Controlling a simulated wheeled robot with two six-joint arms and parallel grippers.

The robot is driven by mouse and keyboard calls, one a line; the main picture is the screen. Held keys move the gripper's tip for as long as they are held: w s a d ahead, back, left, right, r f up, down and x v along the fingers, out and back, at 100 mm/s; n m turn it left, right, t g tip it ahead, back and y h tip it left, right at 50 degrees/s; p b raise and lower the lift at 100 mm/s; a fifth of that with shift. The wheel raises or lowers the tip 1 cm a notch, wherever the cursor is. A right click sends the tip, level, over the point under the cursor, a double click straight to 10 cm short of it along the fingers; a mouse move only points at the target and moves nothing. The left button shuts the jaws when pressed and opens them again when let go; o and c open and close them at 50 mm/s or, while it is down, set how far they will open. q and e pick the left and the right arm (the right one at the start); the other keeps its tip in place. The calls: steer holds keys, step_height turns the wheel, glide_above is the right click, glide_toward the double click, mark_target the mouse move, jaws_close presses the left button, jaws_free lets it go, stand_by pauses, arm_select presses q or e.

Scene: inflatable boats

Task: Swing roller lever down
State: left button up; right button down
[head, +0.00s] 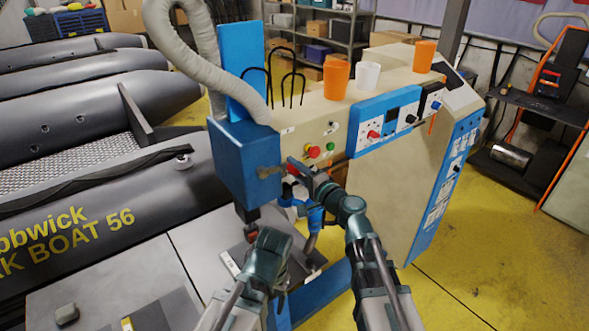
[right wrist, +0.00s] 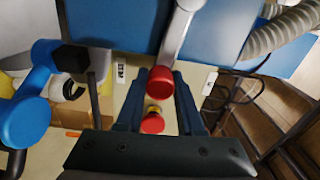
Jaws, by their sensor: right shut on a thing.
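The roller lever (right wrist: 180,30) is a grey bar with a red knob (right wrist: 161,82) at its end. In the head view its short arm (head: 268,172) projects from the blue machine head (head: 238,160). My right gripper (head: 303,173) is shut on the red knob; in the right wrist view its two fingers (right wrist: 162,100) stand either side of it. In the head view the fingers partly hide the knob. My left gripper (head: 262,238) is low in front of the machine, below the right one; its fingertips are not clear, and I see nothing held in it.
A red button (head: 313,152) and a green button sit on the panel close to the right gripper. Orange cups (head: 336,78) and a white cup (head: 366,77) stand on the cabinet top. A grey hose (head: 190,60) hangs over the machine head. Dark inflatable boats (head: 100,160) fill the left.

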steer(key=shift+s+a+f+m+b, duration=0.2)
steer(key=shift+f+m+b, duration=0.4)
steer(key=shift+m, duration=0.25)
steer(key=shift+s+a+f+m+b, duration=0.15)
steer(key=shift+f+m+b, duration=0.35)
steer(key=shift+f+m, duration=0.35)
steer(key=shift+s+a+f+m+b, duration=0.2)
steer(key=shift+f+m+b, duration=0.35)
steer(key=shift+m, duration=0.35)
steer(key=c, duration=0.5)
jaws_free()
